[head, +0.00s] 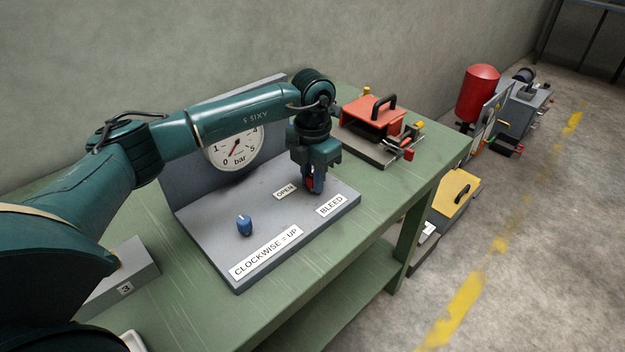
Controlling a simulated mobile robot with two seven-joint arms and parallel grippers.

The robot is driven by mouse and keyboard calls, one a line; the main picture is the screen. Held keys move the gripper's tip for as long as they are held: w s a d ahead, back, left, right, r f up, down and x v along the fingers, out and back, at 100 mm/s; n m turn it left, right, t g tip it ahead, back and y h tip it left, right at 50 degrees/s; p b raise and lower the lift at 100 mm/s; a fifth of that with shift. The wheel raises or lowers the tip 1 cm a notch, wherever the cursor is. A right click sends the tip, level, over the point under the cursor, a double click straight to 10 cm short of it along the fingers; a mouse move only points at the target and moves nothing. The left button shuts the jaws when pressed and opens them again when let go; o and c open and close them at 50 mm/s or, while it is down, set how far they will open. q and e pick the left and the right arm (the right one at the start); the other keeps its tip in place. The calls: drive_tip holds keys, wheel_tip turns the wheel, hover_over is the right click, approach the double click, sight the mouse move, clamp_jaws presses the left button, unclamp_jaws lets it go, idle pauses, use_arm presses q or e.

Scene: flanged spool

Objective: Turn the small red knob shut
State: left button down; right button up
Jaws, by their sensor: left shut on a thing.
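The small red knob (310,183) is on the right part of a grey panel base (205,219), near the labels OPEN (285,191) and BLEED (331,205). My left gripper (314,185) points down over it and is shut on it. The fingers hide most of the knob, so its turned position cannot be told. A round gauge (235,152) marked in bar stands on the upright plate behind, partly covered by my left arm. My right gripper does not show.
A blue knob (244,225) stands on the same base, behind the label CLOCKWISE = UP (266,253). A red-topped device with a black handle (372,120) sits at the table's (432,160) far end. A grey block marked 3 (128,275) lies at left.

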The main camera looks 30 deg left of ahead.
use_arm(q)
drive_tip(key=m+b, duration=0.1)
drive_tip(key=m, duration=0.4)
drive_tip(key=shift+m+b, duration=0.3)
drive_tip(key=shift+b, duration=0.1)
drive_tip(key=m+b, duration=0.1)
drive_tip(key=m, duration=0.2)
drive_tip(key=shift+r+m+b, duration=0.1)
drive_tip(key=shift+m+b, duration=0.25)
drive_tip(key=shift+m, duration=1.25)
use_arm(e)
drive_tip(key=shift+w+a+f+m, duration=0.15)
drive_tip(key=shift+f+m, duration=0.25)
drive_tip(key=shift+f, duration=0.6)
use_arm(q)
drive_tip(key=c, duration=1.2)
unclamp_jaws()
drive_tip(key=shift+c, duration=0.2)
wheel_tip(320, 180, up, 13)
